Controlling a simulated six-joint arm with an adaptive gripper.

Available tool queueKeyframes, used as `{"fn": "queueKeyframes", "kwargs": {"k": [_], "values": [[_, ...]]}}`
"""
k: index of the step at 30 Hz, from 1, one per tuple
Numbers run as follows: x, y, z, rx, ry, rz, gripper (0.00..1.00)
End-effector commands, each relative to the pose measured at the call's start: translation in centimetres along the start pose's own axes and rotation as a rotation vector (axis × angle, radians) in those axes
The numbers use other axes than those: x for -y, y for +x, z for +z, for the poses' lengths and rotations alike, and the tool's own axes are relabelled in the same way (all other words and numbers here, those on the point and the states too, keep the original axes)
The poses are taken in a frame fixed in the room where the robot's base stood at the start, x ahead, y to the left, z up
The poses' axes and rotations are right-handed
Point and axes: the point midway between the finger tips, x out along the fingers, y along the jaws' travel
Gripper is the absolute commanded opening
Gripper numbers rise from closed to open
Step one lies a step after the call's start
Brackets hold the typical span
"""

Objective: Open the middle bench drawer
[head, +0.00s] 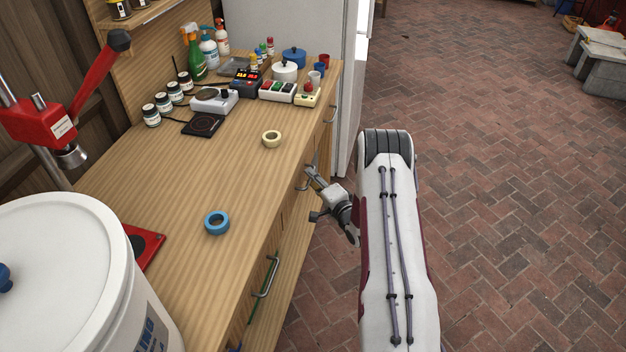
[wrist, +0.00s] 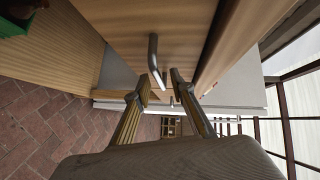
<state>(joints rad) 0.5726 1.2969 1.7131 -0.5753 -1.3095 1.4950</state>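The wooden workbench (head: 190,185) has metal bar handles along its front. The middle drawer's handle (head: 304,181) is partly hidden by my gripper (head: 312,176) in the head view. The middle drawer looks closed against the bench front. In the wrist view the handle (wrist: 153,55) hangs ahead of my gripper (wrist: 161,78), its near end between the two fingertips. The fingers are apart, with gaps beside the bar, so my gripper is open around the handle's end. I cannot tell whether either finger touches it.
A nearer handle (head: 266,277) and a farther handle (head: 332,112) lie along the same front. Blue tape (head: 217,232), cream tape (head: 271,147) and a white bucket (head: 60,260) stand on the bench. A white cabinet (head: 285,30) stands beyond.

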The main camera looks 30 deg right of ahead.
Motion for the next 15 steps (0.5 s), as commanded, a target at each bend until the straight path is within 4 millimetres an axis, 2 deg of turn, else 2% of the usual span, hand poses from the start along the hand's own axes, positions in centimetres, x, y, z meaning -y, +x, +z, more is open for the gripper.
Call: {"fn": "queueKeyframes", "kwargs": {"k": [6,7,9,10,15], "values": [[0.0,0.02,0.02,0.0,0.0,0.0,0.23],[0.0,0.02,0.01,0.0,0.0,0.0,0.21],[0.0,0.01,0.02,0.0,0.0,0.0,0.03],[0.0,0.01,0.01,0.0,0.0,0.0,0.0],[0.0,0.0,0.01,0.0,0.0,0.0,0.0]]}}
